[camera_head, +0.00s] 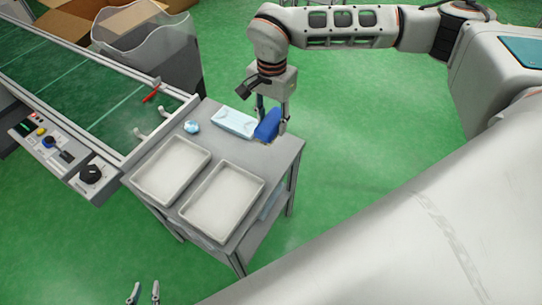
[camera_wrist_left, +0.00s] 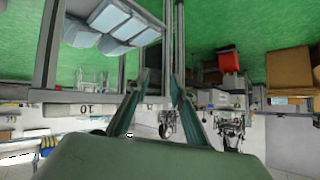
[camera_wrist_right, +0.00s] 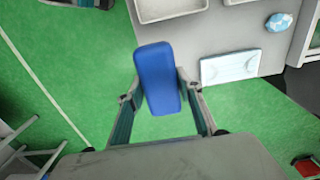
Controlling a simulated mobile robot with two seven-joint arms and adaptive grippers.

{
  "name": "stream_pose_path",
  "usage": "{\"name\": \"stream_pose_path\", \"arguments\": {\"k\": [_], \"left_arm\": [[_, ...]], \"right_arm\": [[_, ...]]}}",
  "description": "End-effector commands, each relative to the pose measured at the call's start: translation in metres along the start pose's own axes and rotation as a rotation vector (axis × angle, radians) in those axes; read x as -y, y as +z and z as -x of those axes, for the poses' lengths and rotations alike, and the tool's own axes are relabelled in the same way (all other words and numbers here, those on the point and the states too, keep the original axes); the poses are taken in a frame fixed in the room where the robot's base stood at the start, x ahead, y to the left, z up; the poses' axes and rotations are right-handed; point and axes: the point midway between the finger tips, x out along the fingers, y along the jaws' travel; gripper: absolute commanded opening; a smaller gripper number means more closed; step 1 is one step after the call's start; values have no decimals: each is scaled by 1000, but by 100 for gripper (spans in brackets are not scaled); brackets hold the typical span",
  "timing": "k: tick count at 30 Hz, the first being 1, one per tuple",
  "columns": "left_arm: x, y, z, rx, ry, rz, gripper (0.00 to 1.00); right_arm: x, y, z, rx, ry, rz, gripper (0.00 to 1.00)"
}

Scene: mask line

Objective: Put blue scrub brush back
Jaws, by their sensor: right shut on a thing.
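The blue scrub brush (camera_head: 268,124) is at the far right corner of the grey side table (camera_head: 278,152). My right gripper (camera_head: 271,118) is shut on it from above. In the right wrist view the brush (camera_wrist_right: 158,78) lies between the two fingers (camera_wrist_right: 160,105), next to the table edge with green floor around it. I cannot tell whether it touches the table top. My left gripper (camera_head: 144,292) is at the bottom of the head view, low and away from the table. Its fingers are apart and empty in the left wrist view (camera_wrist_left: 160,85).
On the table are a light blue mask pack (camera_head: 234,122), a small crumpled light blue item (camera_head: 191,127) and two white trays (camera_head: 172,168) (camera_head: 222,200). A green conveyor (camera_head: 75,85) with a control panel (camera_head: 62,155) stands at the left. A grey bin (camera_head: 155,55) is behind.

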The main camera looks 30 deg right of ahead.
Motion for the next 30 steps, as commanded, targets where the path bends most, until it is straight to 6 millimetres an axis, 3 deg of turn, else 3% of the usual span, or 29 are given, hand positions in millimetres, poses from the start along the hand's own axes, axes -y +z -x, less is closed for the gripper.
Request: {"name": "stream_pose_path", "arguments": {"k": [3,10,20,27,30], "left_arm": [[-1,5,-3,4,1,-3,24],[0,5,-7,-1,-2,-11,24],[-1,12,-8,9,-2,-15,24],[-2,19,-10,17,-2,-17,24],[-1,17,-9,14,-4,-19,24]], "right_arm": [[-1,1,-35,4,6,1,15],[-2,1,-87,4,6,2,15],[0,0,-112,1,0,3,15],[-1,1,-147,3,4,3,15],[0,0,-150,0,1,3,15]]}}
